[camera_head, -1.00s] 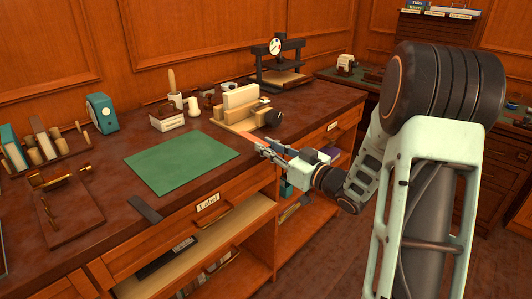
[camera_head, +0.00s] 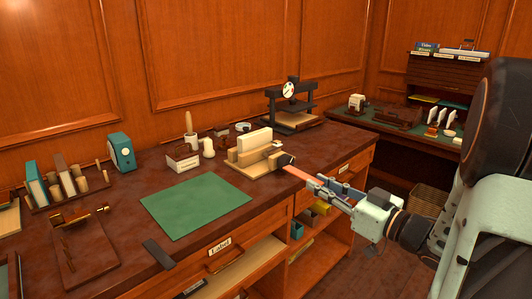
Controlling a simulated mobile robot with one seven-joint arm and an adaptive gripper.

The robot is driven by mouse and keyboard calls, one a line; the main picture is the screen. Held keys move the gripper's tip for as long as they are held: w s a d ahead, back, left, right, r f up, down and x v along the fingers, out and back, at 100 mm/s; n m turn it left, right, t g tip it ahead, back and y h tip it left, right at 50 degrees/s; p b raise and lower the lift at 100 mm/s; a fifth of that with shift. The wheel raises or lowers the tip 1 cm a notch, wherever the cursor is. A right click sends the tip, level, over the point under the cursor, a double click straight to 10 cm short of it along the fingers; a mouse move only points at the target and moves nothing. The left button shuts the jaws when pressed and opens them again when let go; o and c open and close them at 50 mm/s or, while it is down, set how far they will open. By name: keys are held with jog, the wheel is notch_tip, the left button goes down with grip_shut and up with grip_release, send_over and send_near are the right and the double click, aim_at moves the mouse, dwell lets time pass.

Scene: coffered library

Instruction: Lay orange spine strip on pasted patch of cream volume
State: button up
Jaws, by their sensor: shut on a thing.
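The cream volume (camera_head: 254,139) stands upright, clamped in a pale wooden holder (camera_head: 262,171) near the front edge of the workbench. I cannot make out a pasted patch on it at this size. My gripper (camera_head: 322,188) is shut on the orange spine strip (camera_head: 295,173), which sticks out from the jaws toward the holder. The gripper is at the bench's front edge, to the right of and nearer than the holder. The strip is apart from the volume, and its far end shows close to a dark round knob (camera_head: 287,158) on the holder.
A green mat (camera_head: 195,205) lies left of the holder. A black press (camera_head: 291,105) stands behind right. A small box (camera_head: 183,162), a white candle-like pot (camera_head: 208,148) and a teal device (camera_head: 121,152) stand along the back. A dark flat bar (camera_head: 159,253) lies at the front edge.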

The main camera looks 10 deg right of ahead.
dwell(0.3)
jog(key=a+f+n+g+y, duration=0.2)
jog(key=a+f, duration=0.2)
jog(key=f, duration=0.3)
jog(key=a+f+n+g+y, duration=0.2)
jog(key=a+f+y, duration=0.1)
jog(key=f, duration=0.4)
notch_tip(320, 180, up, 19)
jog(key=s+p, duration=0.1)
jog(key=p, duration=2.5)
jog(key=shift+a, duration=0.35)
jog(key=shift+f, duration=0.1)
